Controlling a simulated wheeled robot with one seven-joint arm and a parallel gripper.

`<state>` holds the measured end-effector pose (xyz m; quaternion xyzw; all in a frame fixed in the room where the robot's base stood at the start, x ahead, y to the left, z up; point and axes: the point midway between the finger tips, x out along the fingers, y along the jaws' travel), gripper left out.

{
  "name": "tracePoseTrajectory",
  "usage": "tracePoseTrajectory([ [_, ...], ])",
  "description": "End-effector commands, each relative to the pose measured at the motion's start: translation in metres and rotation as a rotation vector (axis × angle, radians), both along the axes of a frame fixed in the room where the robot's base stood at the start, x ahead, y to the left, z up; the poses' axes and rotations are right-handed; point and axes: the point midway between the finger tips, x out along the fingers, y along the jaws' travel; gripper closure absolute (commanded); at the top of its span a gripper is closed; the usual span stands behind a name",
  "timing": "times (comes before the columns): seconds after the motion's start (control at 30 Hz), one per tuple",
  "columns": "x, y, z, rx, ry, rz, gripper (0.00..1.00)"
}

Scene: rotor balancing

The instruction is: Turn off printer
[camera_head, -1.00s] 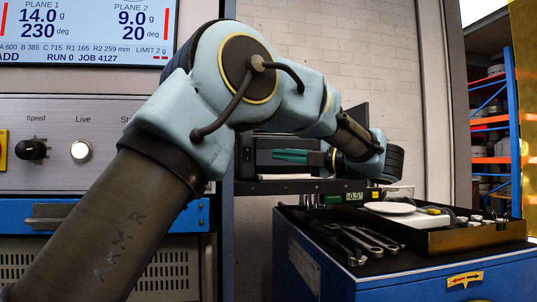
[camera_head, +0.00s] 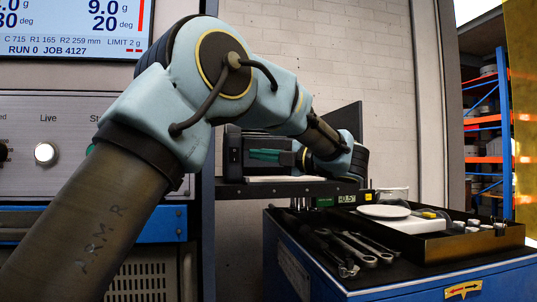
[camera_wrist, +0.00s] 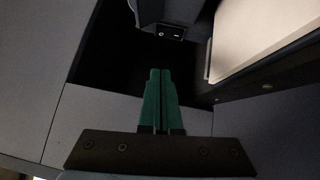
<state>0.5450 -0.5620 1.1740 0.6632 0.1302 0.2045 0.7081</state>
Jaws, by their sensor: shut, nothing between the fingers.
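The printer (camera_head: 233,150) looks like a dark box on a black shelf, partly hidden behind my arm. In the wrist view, a dark housing at the top carries a small black rocker switch (camera_wrist: 170,33) with pale marks; I cannot tell which side is pressed. My gripper (camera_head: 252,154) has green fingers and points left toward the printer in the head view. In the wrist view the fingers of my gripper (camera_wrist: 160,71) are together and empty. Their tips appear below the switch, with a dark gap between.
A pale slab (camera_wrist: 262,35) lies right of the switch in the wrist view. The shelf (camera_head: 285,188) runs below my gripper. A blue tool cabinet (camera_head: 385,284) with wrenches (camera_head: 352,247) and a black tray (camera_head: 452,243) stands at the right. A control panel (camera_head: 80,125) is at left.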

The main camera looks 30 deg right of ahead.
Motion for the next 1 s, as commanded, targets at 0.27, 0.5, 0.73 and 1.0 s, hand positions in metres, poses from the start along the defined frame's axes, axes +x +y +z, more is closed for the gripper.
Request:
tracePoseTrajectory([
  [0.27, 0.050, 0.023, 0.006, 0.000, 0.001, 0.001, 1.00],
  [0.5, 0.077, 0.013, 0.009, 0.001, 0.000, 0.001, 1.00],
  [0.73, 0.082, 0.011, 0.009, 0.000, 0.000, 0.000, 1.00],
  [1.0, 0.083, 0.010, 0.011, 0.003, 0.014, 0.000, 1.00],
])
